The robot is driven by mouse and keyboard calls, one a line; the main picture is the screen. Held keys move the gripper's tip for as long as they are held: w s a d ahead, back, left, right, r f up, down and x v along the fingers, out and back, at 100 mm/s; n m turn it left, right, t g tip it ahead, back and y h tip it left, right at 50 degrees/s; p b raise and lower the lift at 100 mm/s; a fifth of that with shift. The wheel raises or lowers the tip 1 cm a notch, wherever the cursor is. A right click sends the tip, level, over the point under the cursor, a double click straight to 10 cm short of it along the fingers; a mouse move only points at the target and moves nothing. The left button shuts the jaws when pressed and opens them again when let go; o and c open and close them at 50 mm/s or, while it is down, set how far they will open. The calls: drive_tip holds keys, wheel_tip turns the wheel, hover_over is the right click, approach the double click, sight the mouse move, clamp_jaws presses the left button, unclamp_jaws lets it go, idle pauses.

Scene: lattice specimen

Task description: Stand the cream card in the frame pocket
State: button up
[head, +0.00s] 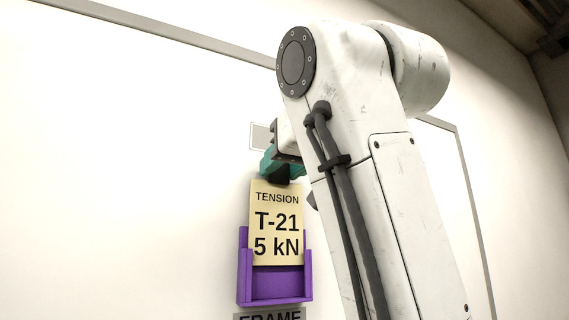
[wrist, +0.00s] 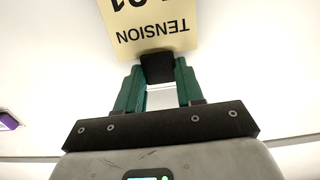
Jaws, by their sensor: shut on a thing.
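The cream card (head: 276,222) is upright and reads "TENSION T-21 5 kN". In the wrist view the card (wrist: 150,22) shows its top part, upside down. My gripper (head: 282,177), with teal fingers and dark tips, is shut on the card's top edge; the wrist view shows the gripper (wrist: 157,68) too. The purple frame pocket (head: 282,286) is on the pale wall. The card's lower edge shows between the pocket's side walls, above its lower purple part. I cannot tell whether the card touches the pocket.
A grey label (head: 269,316) reading "FRAME" is below the pocket, cut off by the picture's edge. A small grey plate (head: 260,136) is on the wall behind my gripper. A purple piece (wrist: 8,122) shows at the wrist view's left edge. The wall left of the pocket is clear.

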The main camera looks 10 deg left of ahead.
sight(278, 198)
drive_tip(key=shift+f+b, duration=1.5)
drive_tip(key=shift+f, duration=0.7)
drive_tip(key=o, duration=1.5)
drive_tip(key=shift+o, duration=0.2)
drive_tip(key=shift+b+v, duration=0.8)
drive_tip(key=shift+v, duration=1.75)
drive_tip(key=f+b+v, duration=0.1)
drive_tip(key=b+v, duration=0.3)
drive_tip(key=v, duration=0.6)
drive_tip(key=shift+s+r+b, duration=0.35)
drive_tip(key=shift+r, duration=0.2)
